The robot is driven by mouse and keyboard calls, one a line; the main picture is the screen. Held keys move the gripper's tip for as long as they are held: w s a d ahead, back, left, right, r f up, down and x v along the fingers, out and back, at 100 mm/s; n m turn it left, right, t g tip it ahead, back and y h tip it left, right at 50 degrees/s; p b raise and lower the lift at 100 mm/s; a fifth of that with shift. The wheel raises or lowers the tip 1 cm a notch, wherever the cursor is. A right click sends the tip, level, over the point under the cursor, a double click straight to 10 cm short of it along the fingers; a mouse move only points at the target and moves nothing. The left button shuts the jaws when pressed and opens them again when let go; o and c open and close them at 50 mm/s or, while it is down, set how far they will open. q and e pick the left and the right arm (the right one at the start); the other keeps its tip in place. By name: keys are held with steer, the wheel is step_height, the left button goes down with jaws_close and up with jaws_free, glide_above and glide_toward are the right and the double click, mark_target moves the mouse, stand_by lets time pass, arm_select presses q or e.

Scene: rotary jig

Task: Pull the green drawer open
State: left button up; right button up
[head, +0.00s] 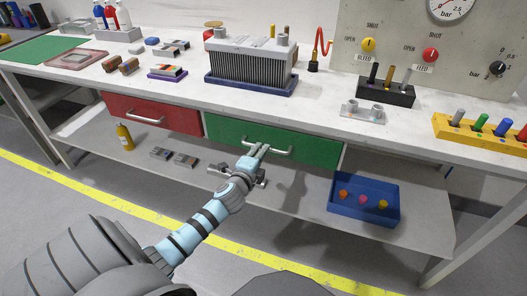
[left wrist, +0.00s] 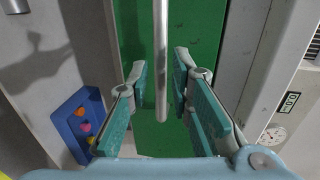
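The green drawer (head: 310,147) sits under the workbench top, right of the red drawer, its front looking flush with the bench. Its pale bar handle (head: 268,150) runs across the front. My left gripper (head: 258,150) is at the left part of this handle. In the left wrist view, the handle (left wrist: 161,50) stands between the two spread teal-padded fingers of my left gripper (left wrist: 160,75), with gaps on both sides. The green drawer front (left wrist: 190,25) is behind it. My right gripper is not in view.
The red drawer (head: 150,113) is to the left. On the lower shelf stand a blue bin (head: 363,208) with coloured knobs, a yellow bottle (head: 124,137) and small grey parts (head: 174,158). The bench top (head: 200,98) carries a finned block (head: 250,62) and fixtures. Floor space in front is clear.

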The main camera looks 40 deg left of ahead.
arm_select(q)
steer(key=shift+b+x, duration=0.35)
steer(key=shift+x, duration=1.55)
jaws_close()
